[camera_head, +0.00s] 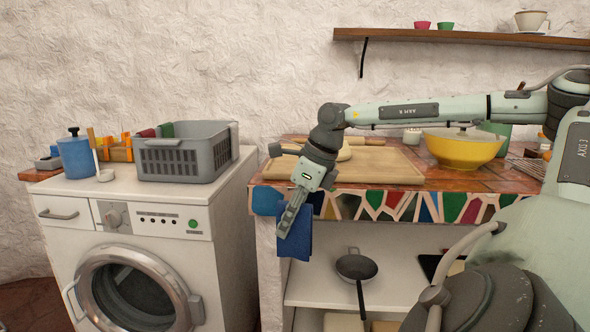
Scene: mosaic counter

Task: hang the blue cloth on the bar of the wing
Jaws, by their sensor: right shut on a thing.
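The blue cloth (298,244) hangs down at the front left corner of the tiled counter, in front of the shelf unit's side. My right gripper (286,225) points down and is shut on the cloth. Its fingers cover part of the cloth. I cannot make out the wing or its bar in this view. From here I cannot tell whether the cloth touches the counter's edge behind it. My left gripper is not in view.
A washing machine (150,240) stands left, bearing a grey basket (185,160) and a blue pot (75,158). The counter holds a wooden board (400,170) and a yellow bowl (462,150). A wall shelf (460,39) is above.

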